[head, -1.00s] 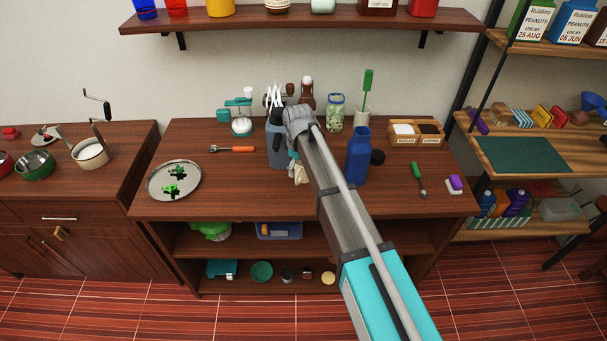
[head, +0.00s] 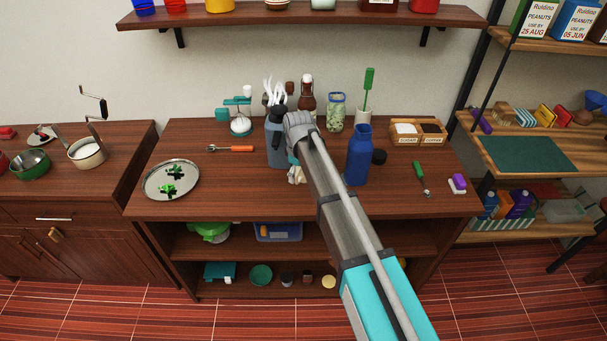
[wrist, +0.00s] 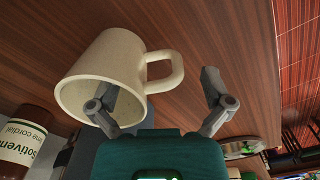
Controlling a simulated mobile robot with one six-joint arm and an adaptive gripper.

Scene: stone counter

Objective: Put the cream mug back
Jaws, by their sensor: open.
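The cream mug (wrist: 115,62) is large in the wrist view, with its mouth turned toward the lower left and its handle toward the right. My gripper (wrist: 162,98) is open. Its left finger overlaps the mug's mouth and its right finger is beyond the handle, so the handle lies between them. I cannot tell whether either finger touches the mug. In the head view only a small cream part of the mug (head: 297,175) shows beside my gripper (head: 292,158), low over the counter; my arm hides the rest.
A brown bottle (head: 307,98) and a green jar (head: 335,112) stand behind. A round tray (head: 152,190) lies left. A wall shelf (head: 300,18) hangs above.

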